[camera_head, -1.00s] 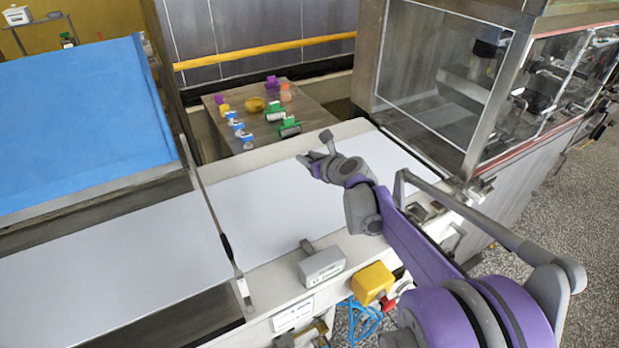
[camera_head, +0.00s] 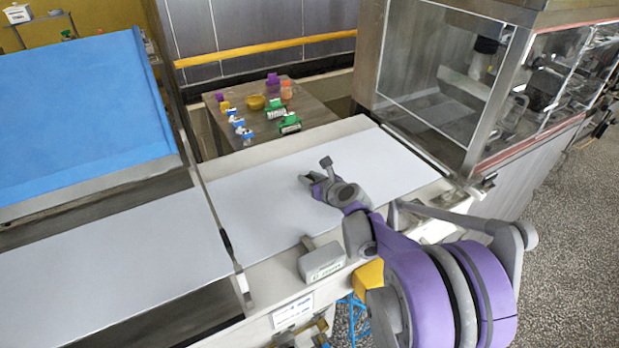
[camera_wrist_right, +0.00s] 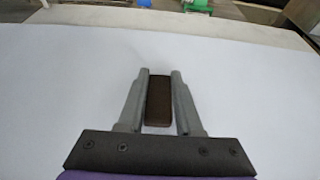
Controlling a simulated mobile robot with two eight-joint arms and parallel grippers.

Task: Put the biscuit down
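My right gripper (camera_head: 309,179) is over the white belt (camera_head: 265,215), pointing toward the left in the head view. In the right wrist view, its two grey fingers (camera_wrist_right: 160,72) stand on either side of a dark brown, block-shaped biscuit (camera_wrist_right: 158,102). The fingers appear closed on its sides near the tips. White belt surface fills the view around it. Whether the biscuit's underside touches the belt cannot be told. My left gripper is not in view.
A glass-sided machine (camera_head: 445,70) stands at the belt's right end. A grey box (camera_head: 322,262) sits on the near frame. A table (camera_head: 305,105) with small coloured items lies beyond the belt. The belt around the gripper is clear.

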